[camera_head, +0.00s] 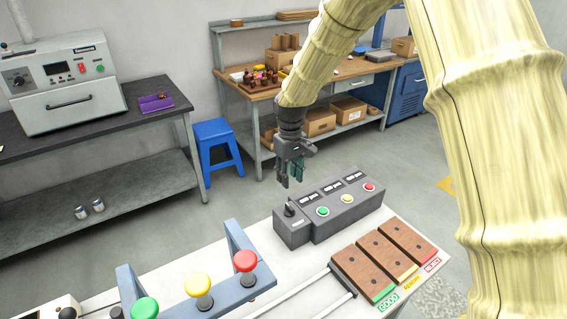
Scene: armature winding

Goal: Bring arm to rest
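My arm, in a pale yellow cover, comes down from the upper right of the head view. My gripper (284,180) points downward above the back left end of a grey control box (325,215). The fingers look dark and small, and I cannot tell whether they are apart or closed. I see no object clearly held in them. The box has a dark knob or switch at its left end and green, yellow and red buttons along its top.
Three brown wooden blocks (385,262) lie on the white table (268,240). A blue-grey frame (240,245) with green, yellow and red knobs stands left. A blue stool (217,145), a workbench (335,75) and a dark bench with an oven-like machine (67,80) stand behind.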

